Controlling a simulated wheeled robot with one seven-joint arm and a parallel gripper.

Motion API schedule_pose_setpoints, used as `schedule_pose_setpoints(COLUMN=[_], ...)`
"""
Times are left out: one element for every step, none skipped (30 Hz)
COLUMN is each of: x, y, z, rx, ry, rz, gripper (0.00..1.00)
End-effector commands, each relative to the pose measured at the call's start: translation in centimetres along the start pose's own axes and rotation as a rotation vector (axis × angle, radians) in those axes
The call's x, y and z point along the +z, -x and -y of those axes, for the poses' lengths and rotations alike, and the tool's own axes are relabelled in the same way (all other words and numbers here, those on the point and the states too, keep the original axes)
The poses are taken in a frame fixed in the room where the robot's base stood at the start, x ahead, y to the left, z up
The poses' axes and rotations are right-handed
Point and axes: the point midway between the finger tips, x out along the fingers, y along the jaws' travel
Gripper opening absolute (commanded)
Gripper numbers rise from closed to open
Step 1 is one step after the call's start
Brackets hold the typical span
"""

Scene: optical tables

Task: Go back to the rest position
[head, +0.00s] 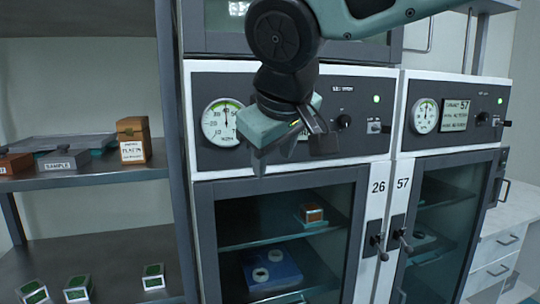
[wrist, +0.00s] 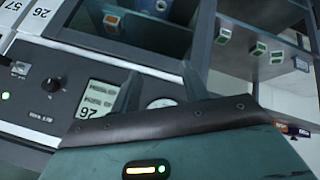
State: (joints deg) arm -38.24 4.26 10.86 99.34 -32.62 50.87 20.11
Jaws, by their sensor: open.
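My gripper (head: 291,152) hangs from the arm at the top middle of the head view, in front of the control panel of cabinet 26 (head: 357,86). Its two fingers point down and are apart, with nothing between them. It partly covers the panel's gauge and display. In the wrist view, the dark fingers of my gripper (wrist: 160,88) show against the same panel, and its display (wrist: 97,98) appears turned over. No contact between the fingers and the panel can be made out.
A left shelf holds a sample box (head: 63,161) and a brown box (head: 132,142). White drawers (head: 497,257) stand far right.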

Motion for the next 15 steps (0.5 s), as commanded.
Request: schedule_pose_setpoints(x=[3.6,5.5,8.1,10.1,12.1,14.8,16.8,18.8,21.3,23.1,24.7,26.7,28.1,29.3,30.7], y=[-1.5,-2.1,-2.9,-3.4,-3.8,-4.3,-4.5,-4.8,-5.0,-5.0,-5.1,-5.1,-5.1,-5.1,-5.0], z=[1.3,2.2,3.3,4.1,4.9,5.9,6.7,7.3,8.2,8.7,9.2,9.8,10.2,10.6,10.9], rx=[-0.049,-0.081,-0.121,-0.150,-0.178,-0.214,-0.240,-0.264,-0.293,-0.312,-0.330,-0.349,-0.362,-0.372,-0.383], ry=[0.009,0.013,0.015,0.015,0.015,0.009,0.004,-0.005,-0.015,-0.024,-0.035,-0.048,-0.056,-0.067,-0.078], rz=[0.062,0.095,0.138,0.172,0.202,0.246,0.275,0.306,0.343,0.368,0.393,0.421,0.440,0.456,0.476], gripper=[0.45,0.45,0.45,0.45,0.45,0.45,0.45,0.45,0.45,0.45,0.45,0.45,0.45,0.45,0.45])
